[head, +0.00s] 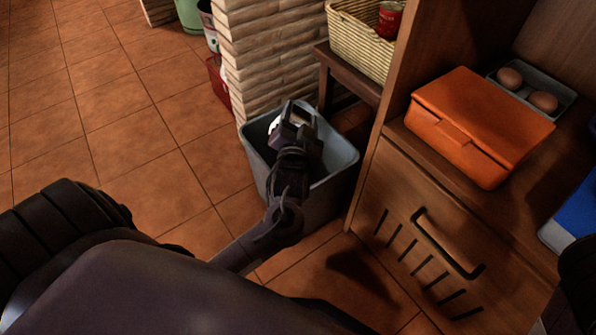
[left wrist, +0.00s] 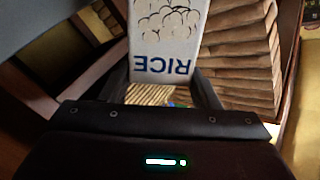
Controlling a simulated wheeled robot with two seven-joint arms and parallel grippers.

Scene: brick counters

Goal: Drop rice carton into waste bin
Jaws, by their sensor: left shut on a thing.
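The rice carton (left wrist: 166,42) is white with blue RICE lettering, which appears upside down in the left wrist view. My left gripper (head: 291,116) is shut on it, with a finger on each side of the carton. In the head view only a small white part of the carton (head: 273,125) shows; my gripper hides the rest. The waste bin (head: 340,163) is a grey open-topped bin on the tiled floor. My left gripper and the carton appear over its opening in the head view; their exact height above the rim cannot be told. My right gripper is not in view.
A brick pillar (head: 268,60) stands right behind the bin. A wooden cabinet (head: 430,235) is close on its right, with an orange box (head: 480,122) and an egg tray (head: 565,98) on top. A wicker basket (head: 357,42) sits on a shelf behind. Floor at left is clear.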

